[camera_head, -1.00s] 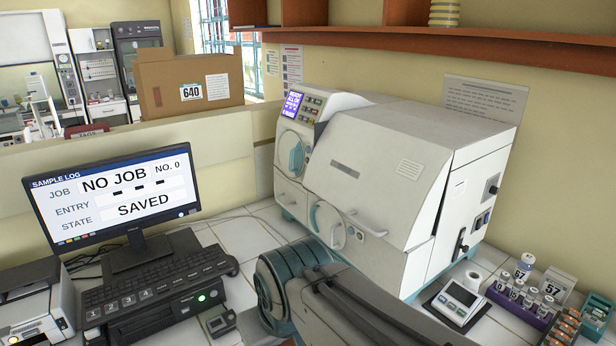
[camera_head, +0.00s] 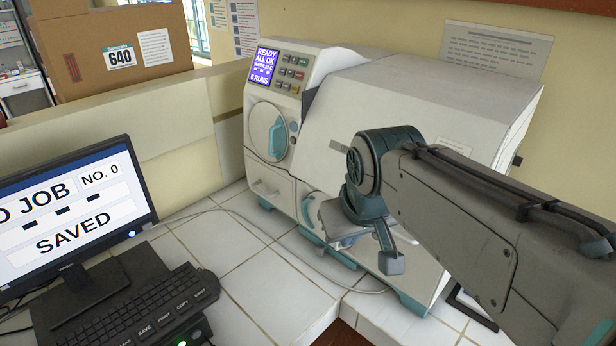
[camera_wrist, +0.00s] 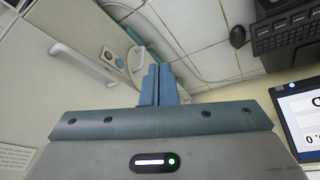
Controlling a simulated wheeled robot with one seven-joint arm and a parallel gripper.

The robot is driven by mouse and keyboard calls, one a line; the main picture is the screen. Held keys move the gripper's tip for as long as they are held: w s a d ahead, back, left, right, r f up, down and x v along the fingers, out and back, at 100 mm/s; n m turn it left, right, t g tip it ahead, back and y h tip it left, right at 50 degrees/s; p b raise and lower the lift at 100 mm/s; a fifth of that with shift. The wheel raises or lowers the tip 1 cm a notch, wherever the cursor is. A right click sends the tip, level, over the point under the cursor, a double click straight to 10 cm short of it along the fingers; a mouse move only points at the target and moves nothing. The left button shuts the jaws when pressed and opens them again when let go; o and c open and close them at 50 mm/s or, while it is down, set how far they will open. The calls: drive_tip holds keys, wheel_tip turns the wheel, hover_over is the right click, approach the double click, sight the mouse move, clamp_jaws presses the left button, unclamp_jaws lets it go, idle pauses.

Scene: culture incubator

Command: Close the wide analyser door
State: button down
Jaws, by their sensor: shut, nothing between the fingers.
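The wide analyser door (camera_head: 345,125) is the large white sloping front panel of the bench analyser (camera_head: 430,80). In the head view my arm covers its lower right part, so how far it stands open cannot be told now. In the wrist view the door (camera_wrist: 45,85) fills the left side, with its white bar handle (camera_wrist: 85,65) running diagonally. My gripper (camera_wrist: 158,72) is shut and empty, its blue-green fingers side by side. In the picture they lie to the right of the handle, apart from it. In the head view my arm hides the fingers.
The analyser's small round door (camera_head: 268,132) has a teal handle. A monitor (camera_head: 75,205) and keyboard (camera_head: 130,300) stand on the left of the tiled bench (camera_head: 235,255). A cardboard box (camera_head: 110,50) stands behind the partition. A cable lies along the bench before the analyser.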

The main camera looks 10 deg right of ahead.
drive_tip(key=w+a+r+n+b, duration=0.1)
drive_tip(key=w+a+n+b, duration=0.2)
drive_tip(key=w+b, duration=0.8)
drive_tip(key=n+t+h+p, duration=0.1)
drive_tip(key=n+p, duration=0.1)
approach(306, 177)
drive_tip(key=w+a+f, duration=0.1)
drive_tip(key=a+f, duration=0.4)
drive_tip(key=f, duration=0.1)
drive_tip(key=w+d, duration=0.1)
drive_tip(key=w+d+f, duration=0.1)
drive_tip(key=d, duration=0.1)
drive_tip(key=shift+w+d, duration=0.25)
drive_tip(key=shift+f, duration=0.1)
drive_tip(key=shift+w+d+f+t+h+b, duration=0.25)
drive_tip(key=shift+d+f+h+b, duration=0.1)
drive_tip(key=shift+f+b, duration=0.15)
drive_tip(key=shift+w+d+f+t+h+b, duration=0.25)
drive_tip(key=shift+d+f+b, duration=0.15)
drive_tip(key=shift+b, duration=0.2)
drive_tip(key=shift+w+d+f+b, duration=0.2)
drive_tip(key=shift+w+d+b, duration=0.1)
drive_tip(key=shift+d+b, duration=0.2)
drive_tip(key=shift+r+h, duration=0.1)
drive_tip(key=shift+h, duration=0.2)
